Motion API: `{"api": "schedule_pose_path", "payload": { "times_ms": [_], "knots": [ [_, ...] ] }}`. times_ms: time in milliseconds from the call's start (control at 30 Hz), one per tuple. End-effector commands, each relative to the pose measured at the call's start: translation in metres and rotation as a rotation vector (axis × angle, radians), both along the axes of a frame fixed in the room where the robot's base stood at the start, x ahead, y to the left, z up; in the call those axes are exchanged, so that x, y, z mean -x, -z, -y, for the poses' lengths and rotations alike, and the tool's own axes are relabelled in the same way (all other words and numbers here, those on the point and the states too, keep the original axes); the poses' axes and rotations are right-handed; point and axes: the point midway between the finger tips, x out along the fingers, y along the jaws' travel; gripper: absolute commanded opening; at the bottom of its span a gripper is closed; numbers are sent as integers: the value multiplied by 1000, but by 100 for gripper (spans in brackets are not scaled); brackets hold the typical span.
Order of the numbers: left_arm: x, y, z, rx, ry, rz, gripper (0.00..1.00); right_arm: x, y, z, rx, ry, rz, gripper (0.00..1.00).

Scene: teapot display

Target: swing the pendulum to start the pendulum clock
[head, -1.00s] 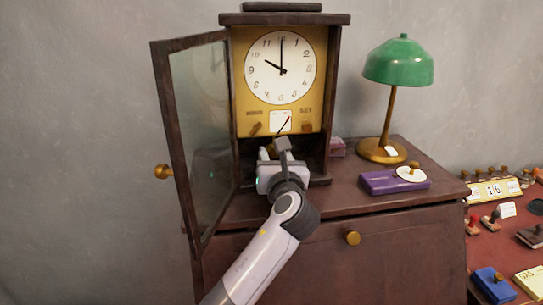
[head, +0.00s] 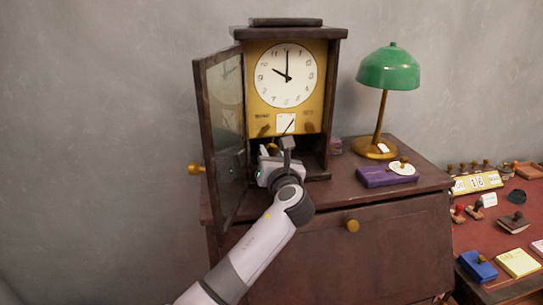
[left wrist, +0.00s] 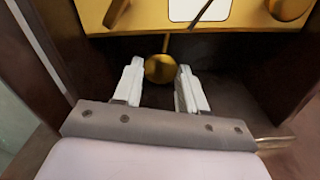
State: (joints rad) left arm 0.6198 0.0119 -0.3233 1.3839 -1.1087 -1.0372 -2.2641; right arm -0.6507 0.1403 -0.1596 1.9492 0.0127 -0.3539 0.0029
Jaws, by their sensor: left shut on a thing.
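The pendulum clock (head: 336,85) stands on a dark wooden cabinet. Its white dial (head: 286,75) shows about ten o'clock. Its glazed door (head: 222,140) hangs open at the left. My left gripper (head: 268,150) reaches into the lower case, under the gold panel. In the left wrist view, the round brass pendulum bob (left wrist: 160,69) on its thin rod lies between the fingertips of my left gripper (left wrist: 160,82), which is shut on it. In the head view my wrist and fingers largely hide the bob. My right gripper is not in view.
The open door and its brass knob (head: 195,169) stand close to the left of my arm. A green lamp (head: 390,68) and a purple box (head: 387,177) are on the cabinet's right. A red desk with stamps (head: 515,222) lies farther right.

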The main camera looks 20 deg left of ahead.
Motion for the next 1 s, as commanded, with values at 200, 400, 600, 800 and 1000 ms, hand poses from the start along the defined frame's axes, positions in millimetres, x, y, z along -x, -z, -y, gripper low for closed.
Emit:
{"api": "schedule_pose_path", "payload": {
  "times_ms": [200,400,600,800,1000],
  "knots": [
    [0,-2,-2,1,-4,4,67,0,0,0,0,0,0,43],
    [0,-1,-1,0,-4,1,67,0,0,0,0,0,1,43],
    [6,-1,4,0,-1,2,67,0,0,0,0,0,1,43],
    [28,0,20,1,-2,2,67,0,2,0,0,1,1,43],
    [49,0,36,1,-2,2,67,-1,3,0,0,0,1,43]
  ]
}}
